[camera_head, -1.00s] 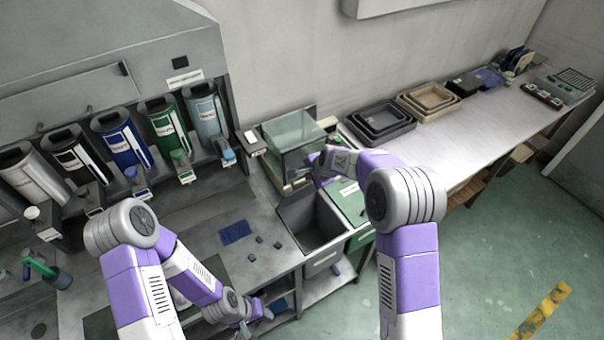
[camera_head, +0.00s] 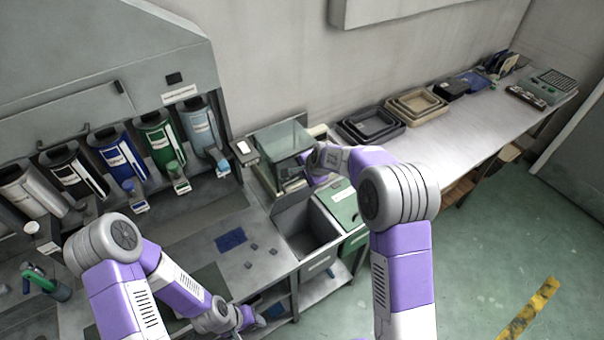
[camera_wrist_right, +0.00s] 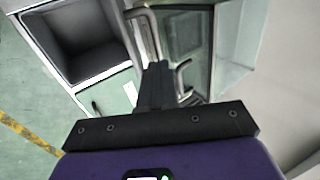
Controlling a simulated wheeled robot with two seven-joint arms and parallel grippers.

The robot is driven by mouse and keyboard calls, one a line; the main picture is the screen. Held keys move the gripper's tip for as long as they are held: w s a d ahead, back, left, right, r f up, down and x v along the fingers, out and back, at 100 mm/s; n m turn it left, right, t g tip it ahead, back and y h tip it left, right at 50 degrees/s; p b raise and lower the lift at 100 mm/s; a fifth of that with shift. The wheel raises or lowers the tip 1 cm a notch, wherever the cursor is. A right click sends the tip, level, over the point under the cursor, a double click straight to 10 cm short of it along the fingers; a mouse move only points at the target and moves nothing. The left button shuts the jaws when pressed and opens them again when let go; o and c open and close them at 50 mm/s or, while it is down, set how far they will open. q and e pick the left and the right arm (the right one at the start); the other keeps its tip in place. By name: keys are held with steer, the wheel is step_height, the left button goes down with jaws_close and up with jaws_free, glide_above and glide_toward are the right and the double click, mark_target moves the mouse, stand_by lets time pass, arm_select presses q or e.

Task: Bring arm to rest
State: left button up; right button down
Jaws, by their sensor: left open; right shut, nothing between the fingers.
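My right arm reaches from the lower right to the glass-sided box (camera_head: 280,142) at the back of the bench. My right gripper (camera_head: 303,163) is by the box's front, partly hidden by its own wrist in the head view. In the right wrist view its black fingers (camera_wrist_right: 155,78) are shut together with nothing between them, in front of a metal bar handle (camera_wrist_right: 146,35). My left arm hangs low at the lower left. My left gripper (camera_head: 246,318) is open near the bench's front edge, small and partly hidden.
An open grey bin (camera_head: 309,232) is sunk in the bench beside a green lid (camera_head: 346,207). A blue mat (camera_head: 230,240) and small dark blocks lie to its left. Coloured dispensers (camera_head: 160,140) line the back. Trays (camera_head: 415,105) stand on the right-hand table. The floor (camera_head: 480,240) at right is clear.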

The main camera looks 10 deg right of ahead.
steer(key=shift+p+v, duration=1.1)
steer(key=shift+v, duration=1.3)
steer(key=s+f+n+g+b, duration=0.1)
steer(key=s+f+b, duration=0.2)
steer(key=f, duration=0.6)
steer(key=s+d+f+n+g+b, duration=0.1)
steer(key=s+f+n+b, duration=0.1)
steer(key=s+f, duration=0.4)
steer(key=s+f+n+g+b, duration=0.1)
steer(key=s+f+b, duration=0.3)
steer(key=f, duration=0.8)
steer(key=shift+s+d+n, duration=0.3)
steer(key=shift+s+n, duration=0.1)
steer(key=shift+s, duration=0.05)
steer(key=s+a+f+n+g+y+b, duration=0.1)
steer(key=s+a+f+n+b, duration=0.1)
steer(key=s+f, duration=0.5)
steer(key=s+a+f+n+g+b, duration=0.1)
steer(key=s+f+n+b, duration=0.3)
steer(key=s, duration=0.8)
step_height(320, 180, down, 3)
steer(key=a+b, duration=0.1)
steer(key=b, duration=0.1)
steer(key=shift+s+a+g+y+b, duration=0.2)
steer(key=shift+s+g+y+b, duration=0.1)
steer(key=shift+s+y, duration=0.1)
steer(key=shift+w+a, duration=0.1)
